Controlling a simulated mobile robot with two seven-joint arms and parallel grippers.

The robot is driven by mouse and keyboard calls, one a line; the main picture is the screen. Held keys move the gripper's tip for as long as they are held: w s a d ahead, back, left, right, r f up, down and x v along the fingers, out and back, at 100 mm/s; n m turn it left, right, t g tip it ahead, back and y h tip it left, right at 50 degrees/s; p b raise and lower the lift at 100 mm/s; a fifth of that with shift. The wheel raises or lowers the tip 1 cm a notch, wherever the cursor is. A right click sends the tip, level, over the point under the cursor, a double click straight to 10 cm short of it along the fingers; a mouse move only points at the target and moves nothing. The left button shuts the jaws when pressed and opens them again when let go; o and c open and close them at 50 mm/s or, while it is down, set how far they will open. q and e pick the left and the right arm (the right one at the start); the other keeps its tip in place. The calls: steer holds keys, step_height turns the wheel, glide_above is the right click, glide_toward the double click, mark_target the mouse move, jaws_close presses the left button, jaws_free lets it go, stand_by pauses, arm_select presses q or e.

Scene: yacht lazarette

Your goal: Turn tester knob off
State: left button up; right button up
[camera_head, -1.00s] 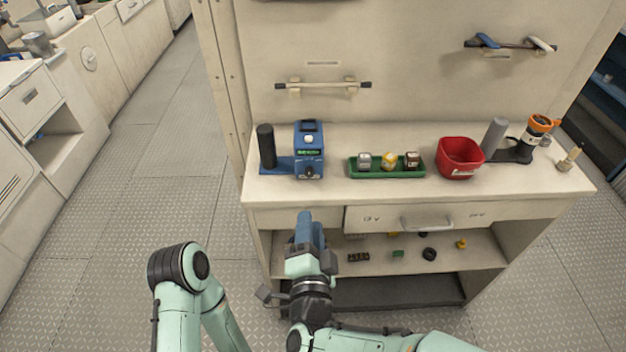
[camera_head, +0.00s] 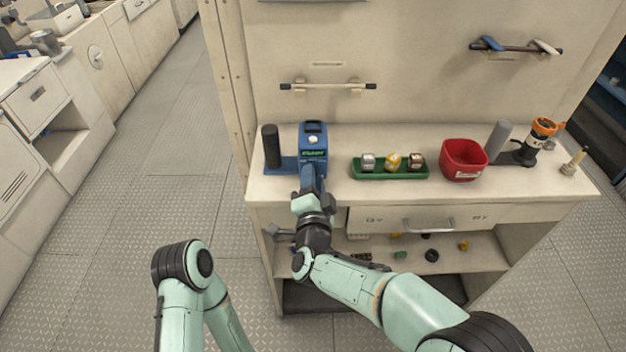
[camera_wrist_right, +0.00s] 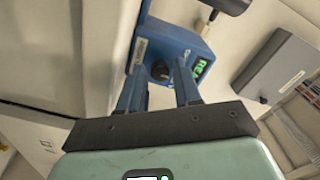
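The blue tester (camera_head: 313,141) stands upright at the left of the bench top, with a white button on top and a lit green display. In the right wrist view the tester (camera_wrist_right: 172,45) shows a dark round knob (camera_wrist_right: 160,71) on its face, beside the green display. My right gripper (camera_head: 312,178) is in front of the tester's face. In the wrist view its two blue fingers (camera_wrist_right: 160,84) are apart, one on each side of the knob; I cannot tell whether they touch it. In the head view my arm hides the knob. My left gripper is out of view.
A black cylinder (camera_head: 271,146) stands left of the tester on a blue base. To the right are a green tray (camera_head: 390,175) with small jars, a red bin (camera_head: 463,160) and an orange-topped device (camera_head: 541,130). A drawer (camera_head: 425,219) and shelf lie below.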

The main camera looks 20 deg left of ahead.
jaws_close()
steer(key=shift+n, duration=0.4)
steer(key=n+p, duration=0.1)
steer(key=n, duration=0.2)
steer(key=shift+n, duration=0.3)
steer(key=shift+n+p, duration=0.85)
steer(key=shift+n, duration=1.35)
jaws_free()
